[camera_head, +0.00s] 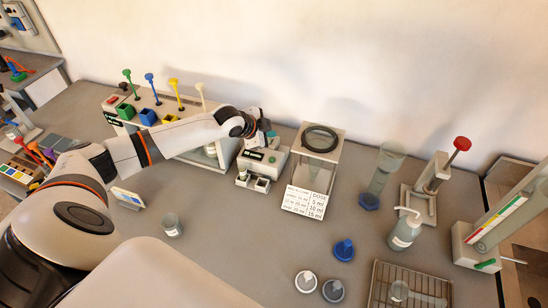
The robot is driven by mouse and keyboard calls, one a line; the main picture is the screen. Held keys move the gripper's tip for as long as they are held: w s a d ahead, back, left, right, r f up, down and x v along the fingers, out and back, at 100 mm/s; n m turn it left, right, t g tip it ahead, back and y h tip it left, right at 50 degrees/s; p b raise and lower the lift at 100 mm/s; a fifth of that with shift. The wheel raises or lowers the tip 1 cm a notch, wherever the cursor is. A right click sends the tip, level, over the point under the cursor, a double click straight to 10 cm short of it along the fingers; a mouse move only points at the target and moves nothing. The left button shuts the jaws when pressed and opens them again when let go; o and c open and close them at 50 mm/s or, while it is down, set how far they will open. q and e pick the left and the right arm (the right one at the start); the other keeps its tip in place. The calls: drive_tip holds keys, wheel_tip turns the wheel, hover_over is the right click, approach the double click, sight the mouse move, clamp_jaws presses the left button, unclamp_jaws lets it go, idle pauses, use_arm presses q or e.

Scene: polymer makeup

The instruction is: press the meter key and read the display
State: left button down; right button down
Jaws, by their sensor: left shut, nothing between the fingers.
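The meter (262,160) is a small pale device with a dark display strip on its front face, standing near the wall in the middle of the table. The strip is too small to read. My left arm reaches in from the left, and my left gripper (265,130) is shut and empty, right over the top of the meter. I cannot tell whether its tips touch the meter. The key is not clearly visible; the gripper covers the meter's top rear part. My right gripper is not in view.
A dose card (303,202) leans before a glass-sided box (318,150) just right of the meter. A rack with coloured plungers (150,110) stands left, behind my arm. A beaker (172,225), a bottle (405,230) and a wire rack (388,285) stand nearer.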

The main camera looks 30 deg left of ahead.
use_arm(q)
drive_tip(key=shift+f, duration=0.1)
drive_tip(key=b, duration=0.7)
hover_over(272, 160)
drive_tip(key=s, duration=0.1)
drive_tip(key=f, duration=0.6)
drive_tip(key=shift+a+f, duration=0.15)
drive_tip(key=shift+a, duration=0.05)
wheel_tip(272, 160, down, 2)
drive_tip(key=shift+f+b, duration=0.1)
drive_tip(key=shift+b, duration=0.3)
drive_tip(key=shift+f, duration=0.1)
idle(0.7)
drive_tip(key=shift+f, duration=0.4)
drive_tip(key=shift+f, duration=0.35)
idle(0.7)
drive_tip(key=shift+r+p, duration=0.75)
drive_tip(key=shift+r, duration=0.05)
